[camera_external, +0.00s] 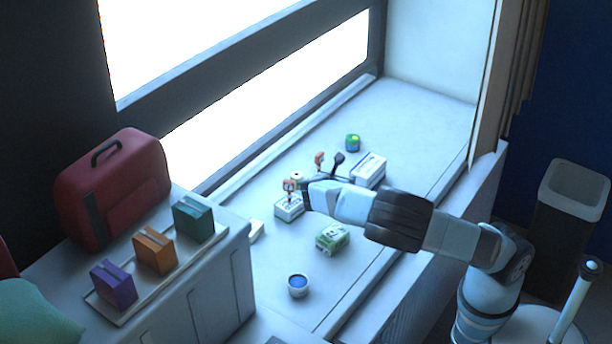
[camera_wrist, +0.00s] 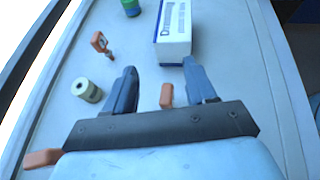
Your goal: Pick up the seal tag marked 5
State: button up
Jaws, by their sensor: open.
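Several orange tags are in view; I cannot read a 5 on any of them. One orange tag (camera_wrist: 166,95) shows between my fingers in the wrist view, partly hidden by the gripper body. A second orange tag (camera_wrist: 99,42) with a pale face stands ahead and left of the fingers; the external view also shows it (camera_external: 319,158). A third (camera_external: 289,185) is at the small white box at left, and an orange piece (camera_wrist: 42,158) shows at the wrist view's lower left. My gripper (camera_wrist: 160,66) is open, with no tag visibly clamped; it also shows externally (camera_external: 325,176).
A white printed box (camera_wrist: 173,28) stands just ahead of the fingers. A pale spool (camera_wrist: 87,90) is left, and a green-blue jar (camera_external: 352,143) is farther back. A small white box (camera_external: 289,207), green-white box (camera_external: 333,238) and blue-topped cup (camera_external: 298,286) are on the counter. The far right counter is clear.

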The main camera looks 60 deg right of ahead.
jog(key=shift+f, duration=1.4)
jog(key=f, duration=0.1)
jog(key=d+f, duration=0.1)
jog(key=f, duration=0.1)
jog(key=shift+w+d+f, duration=0.1)
jog(key=shift+w+d, duration=0.1)
jog(key=shift+d, duration=0.15)
jog(key=shift+w+d+f, duration=0.1)
jog(key=shift+d+f, duration=0.15)
jog(key=shift+d, duration=0.2)
grip_shut()
